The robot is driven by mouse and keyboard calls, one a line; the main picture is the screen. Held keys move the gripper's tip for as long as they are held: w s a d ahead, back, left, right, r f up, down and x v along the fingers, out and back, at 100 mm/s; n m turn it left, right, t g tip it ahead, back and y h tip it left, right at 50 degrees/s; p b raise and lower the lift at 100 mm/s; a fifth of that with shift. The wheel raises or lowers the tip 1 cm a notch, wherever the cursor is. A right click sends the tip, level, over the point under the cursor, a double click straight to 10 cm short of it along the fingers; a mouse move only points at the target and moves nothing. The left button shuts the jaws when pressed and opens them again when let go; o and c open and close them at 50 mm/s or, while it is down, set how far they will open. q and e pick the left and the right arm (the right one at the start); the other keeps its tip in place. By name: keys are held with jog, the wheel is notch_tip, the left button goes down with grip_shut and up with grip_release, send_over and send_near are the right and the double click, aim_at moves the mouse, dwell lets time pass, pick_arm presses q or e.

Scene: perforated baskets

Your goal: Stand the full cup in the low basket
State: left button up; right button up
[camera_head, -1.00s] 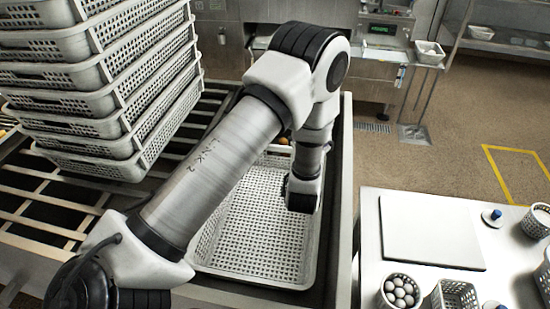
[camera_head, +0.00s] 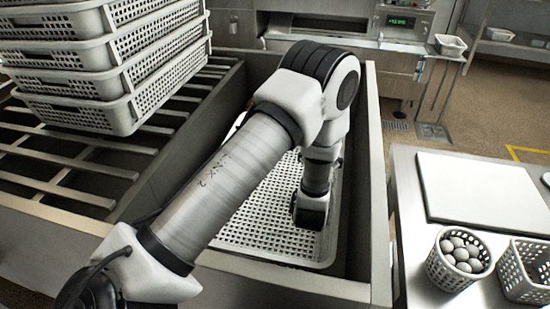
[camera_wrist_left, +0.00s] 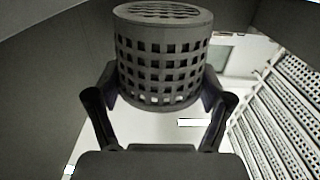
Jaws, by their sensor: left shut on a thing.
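A large white perforated basket (camera_head: 270,240) lies low inside a metal-walled bay in the head view. My left arm reaches across it and covers much of its inside. My left gripper (camera_wrist_left: 160,85) shows in the left wrist view, shut around a grey perforated cup (camera_wrist_left: 160,65). The cup's slotted round end faces the top of that picture, and its contents cannot be seen. The gripper and held cup are hidden behind my arm in the head view. Another perforated cup (camera_head: 442,272), full of pale round things (camera_head: 461,252), stands on the right table. My right gripper is not in view.
A tall stack of white baskets (camera_head: 110,115) stands on slatted rails (camera_head: 70,168) at the left. The bay's metal rim (camera_head: 375,190) bounds the low basket on the right. The right table (camera_head: 408,205) holds a white board (camera_head: 480,188) and an empty perforated container (camera_head: 525,272).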

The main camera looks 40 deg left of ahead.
pick_arm(q)
jog(key=s+a+f, duration=0.2)
jog(key=a, duration=0.5)
jog(key=s+a+f, duration=0.1)
jog(key=a+f, duration=0.1)
jog(key=a, duration=0.6)
jog(key=shift+s+a+f, duration=0.2)
jog(key=shift+s+f, duration=0.15)
jog(key=shift+f, duration=0.05)
jog(key=shift+s, duration=0.1)
jog(key=shift+f, duration=0.6)
jog(key=o, duration=0.8)
